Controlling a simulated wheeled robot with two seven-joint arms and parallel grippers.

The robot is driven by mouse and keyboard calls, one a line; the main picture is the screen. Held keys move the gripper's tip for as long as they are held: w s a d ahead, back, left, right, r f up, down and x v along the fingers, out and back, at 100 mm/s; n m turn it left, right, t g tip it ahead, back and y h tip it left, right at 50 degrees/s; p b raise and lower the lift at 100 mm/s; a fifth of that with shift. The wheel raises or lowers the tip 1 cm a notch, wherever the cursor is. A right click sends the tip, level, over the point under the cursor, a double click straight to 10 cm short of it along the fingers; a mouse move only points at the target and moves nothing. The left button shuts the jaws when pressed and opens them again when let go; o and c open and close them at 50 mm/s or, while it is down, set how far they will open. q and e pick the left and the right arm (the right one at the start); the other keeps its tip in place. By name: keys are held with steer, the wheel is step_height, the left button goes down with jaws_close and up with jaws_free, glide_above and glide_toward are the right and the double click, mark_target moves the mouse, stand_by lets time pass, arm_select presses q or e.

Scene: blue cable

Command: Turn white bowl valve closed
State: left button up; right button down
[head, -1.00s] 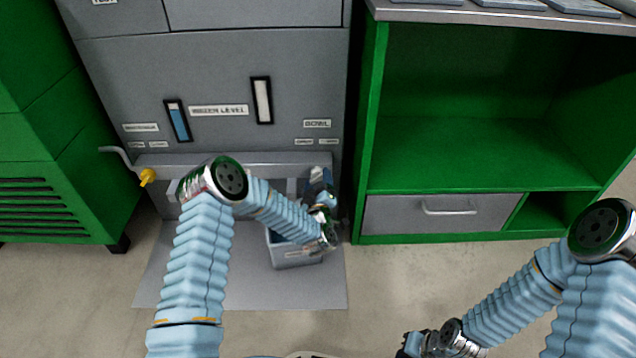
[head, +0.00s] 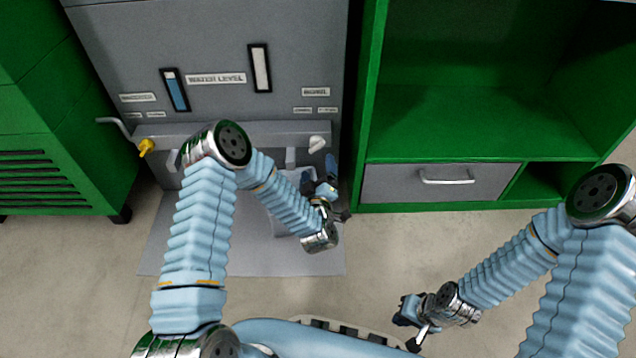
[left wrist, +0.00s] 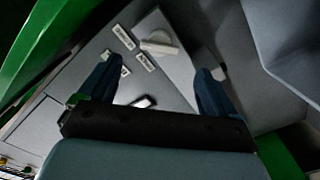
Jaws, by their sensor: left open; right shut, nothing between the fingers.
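The white bowl valve (head: 317,144) is a small white knob on the grey ledge, under the "BOWL" label (head: 315,91) at the right of the grey machine. My left gripper (head: 320,174) is open and empty just below the knob, apart from it. In the left wrist view the white knob (left wrist: 160,43) lies beyond the fingertips of my left gripper (left wrist: 158,70), between their lines, beside small white labels. My right gripper (head: 406,312) is shut and empty, low above the floor at the lower right.
A grey container (head: 284,222) stands under the ledge, partly hidden by my left arm. A yellow valve (head: 147,147) is at the ledge's left end. A green cabinet (head: 480,120) with a grey drawer (head: 440,183) stands to the right. The floor before it is clear.

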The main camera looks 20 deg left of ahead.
arm_select(q)
steer(key=v, duration=0.5)
steer(key=shift+s+d, duration=0.1)
steer(key=shift+s, duration=0.3)
steer(key=s+d+f+m+g+h+p, duration=0.1)
steer(key=s+m+g+h+p, duration=0.3)
steer(key=s+g, duration=0.4)
steer(key=s+d+f+m+g+h+p, duration=0.1)
steer(key=s+m+g+h+p, duration=0.4)
steer(key=s, duration=1)
steer(key=d+m+g+p, duration=0.1)
steer(key=g+p, duration=0.1)
steer(key=g, duration=0.1)
steer(key=shift+s+d+f+p, duration=0.3)
steer(key=shift+s+d, duration=0.05)
steer(key=shift+d, duration=0.05)
